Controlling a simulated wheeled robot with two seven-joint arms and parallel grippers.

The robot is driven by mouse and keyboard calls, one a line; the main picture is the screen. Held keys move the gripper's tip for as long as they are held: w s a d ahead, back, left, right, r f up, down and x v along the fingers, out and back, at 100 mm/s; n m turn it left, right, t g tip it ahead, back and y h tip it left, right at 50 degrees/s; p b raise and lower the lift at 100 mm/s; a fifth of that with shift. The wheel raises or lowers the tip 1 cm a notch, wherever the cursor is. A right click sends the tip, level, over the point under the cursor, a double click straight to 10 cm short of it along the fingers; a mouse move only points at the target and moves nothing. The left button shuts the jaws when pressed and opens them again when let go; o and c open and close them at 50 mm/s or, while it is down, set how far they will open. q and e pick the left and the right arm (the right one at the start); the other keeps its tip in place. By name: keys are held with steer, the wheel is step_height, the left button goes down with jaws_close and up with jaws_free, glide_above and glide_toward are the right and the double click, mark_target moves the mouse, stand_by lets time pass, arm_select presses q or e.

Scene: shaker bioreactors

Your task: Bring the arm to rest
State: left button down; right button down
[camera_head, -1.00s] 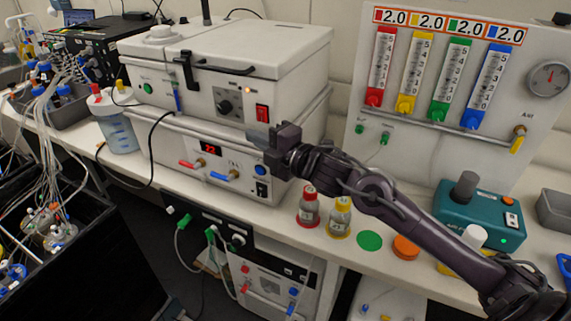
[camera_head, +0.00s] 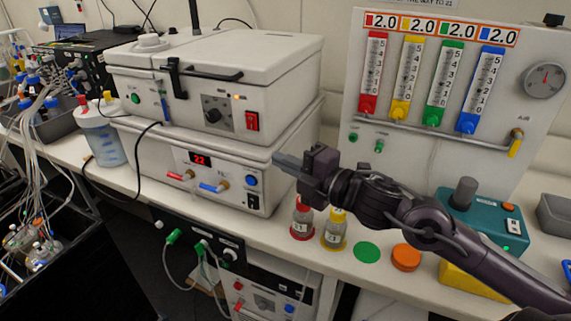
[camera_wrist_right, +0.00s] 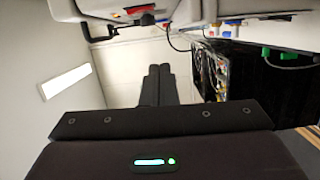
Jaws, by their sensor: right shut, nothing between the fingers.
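My right arm reaches in from the lower right in the head view. Its gripper (camera_head: 288,162) is raised in front of the right side of the stacked white shaker units (camera_head: 215,85), pointing left. The two fingers are together and hold nothing. In the right wrist view the shut fingers (camera_wrist_right: 158,72) point up the picture toward a blank pale surface. Nothing shows between them. My left gripper is in neither view.
A red-banded bottle (camera_head: 302,222) and a yellow-banded bottle (camera_head: 335,230) stand just below the right gripper. A green disc (camera_head: 367,252), an orange cap (camera_head: 406,257) and a teal mixer (camera_head: 487,222) lie to the right. The flowmeter panel (camera_head: 430,150) stands behind. Tubed vessels are at left.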

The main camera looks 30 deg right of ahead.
steer(key=shift+f, duration=0.1)
stand_by(0.5)
steer(key=s+d+f+m+g+h, duration=0.2)
steer(key=s+f+m+h, duration=0.15)
steer(key=f+m, duration=0.4)
steer(key=s+d+f+m+g+h, duration=0.1)
steer(key=s+f+m+g+h, duration=0.1)
steer(key=f+m+h, duration=0.55)
steer(key=s+a+f+m+g+y, duration=0.45)
steer(key=s+a+f+g, duration=0.35)
steer(key=s+f, duration=0.4)
steer(key=s+f+g, duration=0.1)
steer(key=s+f, duration=0.1)
steer(key=f, duration=1.3)
steer(key=s+f+g, duration=0.1)
steer(key=s+f, duration=0.1)
steer(key=f, duration=1.3)
steer(key=s+d+f, duration=0.1)
steer(key=s+f, duration=0.7)
steer(key=s, duration=0.1)
steer(key=s+d+f+g, duration=0.1)
steer(key=s+d+f, duration=0.1)
steer(key=s+f, duration=0.7)
steer(key=shift+s+d+f+h, duration=0.25)
steer(key=shift+s+d+h, duration=0.1)
steer(key=shift+s, duration=0.3)
